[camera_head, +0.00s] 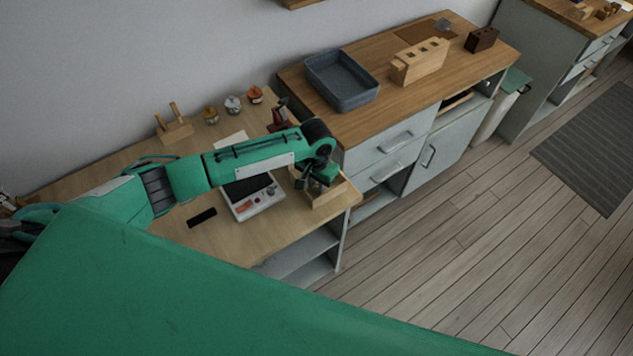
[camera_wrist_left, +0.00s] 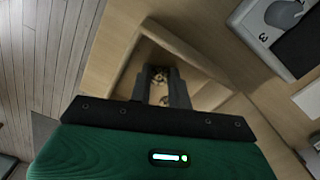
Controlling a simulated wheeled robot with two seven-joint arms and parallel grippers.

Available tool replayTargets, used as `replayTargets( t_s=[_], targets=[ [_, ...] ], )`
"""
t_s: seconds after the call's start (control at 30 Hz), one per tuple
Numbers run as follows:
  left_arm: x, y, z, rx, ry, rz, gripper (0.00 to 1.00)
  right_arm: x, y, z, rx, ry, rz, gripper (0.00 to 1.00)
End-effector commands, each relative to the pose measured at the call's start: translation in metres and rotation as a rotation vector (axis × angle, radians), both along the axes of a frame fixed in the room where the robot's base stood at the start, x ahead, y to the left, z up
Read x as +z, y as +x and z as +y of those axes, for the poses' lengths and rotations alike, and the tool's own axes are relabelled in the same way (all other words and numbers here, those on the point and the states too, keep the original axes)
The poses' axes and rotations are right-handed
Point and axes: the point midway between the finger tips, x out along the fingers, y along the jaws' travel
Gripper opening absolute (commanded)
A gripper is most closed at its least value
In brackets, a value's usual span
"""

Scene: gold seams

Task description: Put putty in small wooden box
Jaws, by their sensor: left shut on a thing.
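The small wooden box (camera_head: 332,197) is open-topped and stands at the right front corner of the light wooden table. It also shows in the left wrist view (camera_wrist_left: 200,62), below my gripper. My left gripper (camera_head: 318,184) is over the box, pointing down, and shows in the left wrist view (camera_wrist_left: 160,92) with its fingers over the box opening. It is shut on a small brownish thing (camera_wrist_left: 158,75), apparently the putty, largely hidden between the fingers. I cannot tell whether it touches the box floor. My right gripper is not in view.
A pale device with a dark pad (camera_head: 247,187) lies left of the box. Several small jars (camera_head: 233,105), a pegged wooden stand (camera_head: 174,129) and a dark red tool (camera_head: 280,116) stand behind. A grey tray (camera_head: 341,82) sits on the neighbouring counter. The table edge is close to the box.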

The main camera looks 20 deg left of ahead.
Motion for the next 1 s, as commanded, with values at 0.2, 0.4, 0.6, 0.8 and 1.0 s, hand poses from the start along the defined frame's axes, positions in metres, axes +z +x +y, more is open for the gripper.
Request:
replayTargets(
  t_s=[0.2, 0.4, 0.6, 0.8, 1.0],
  targets=[
    [-0.003, 0.000, 0.000, 0.000, 0.000, 0.001, 0.23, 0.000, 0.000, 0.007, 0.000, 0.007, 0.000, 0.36],
    [-0.003, 0.000, 0.000, 0.000, 0.000, 0.001, 0.41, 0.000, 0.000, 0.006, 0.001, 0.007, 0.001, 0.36],
    [-0.001, 0.000, 0.000, 0.000, 0.000, -0.001, 0.41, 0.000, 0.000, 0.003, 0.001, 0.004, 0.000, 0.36],
    [0.022, 0.001, -0.001, -0.001, -0.002, -0.004, 0.41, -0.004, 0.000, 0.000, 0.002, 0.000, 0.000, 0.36],
    [0.065, 0.001, 0.000, -0.001, -0.001, -0.004, 0.41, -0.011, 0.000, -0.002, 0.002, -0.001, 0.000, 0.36]
  ],
)
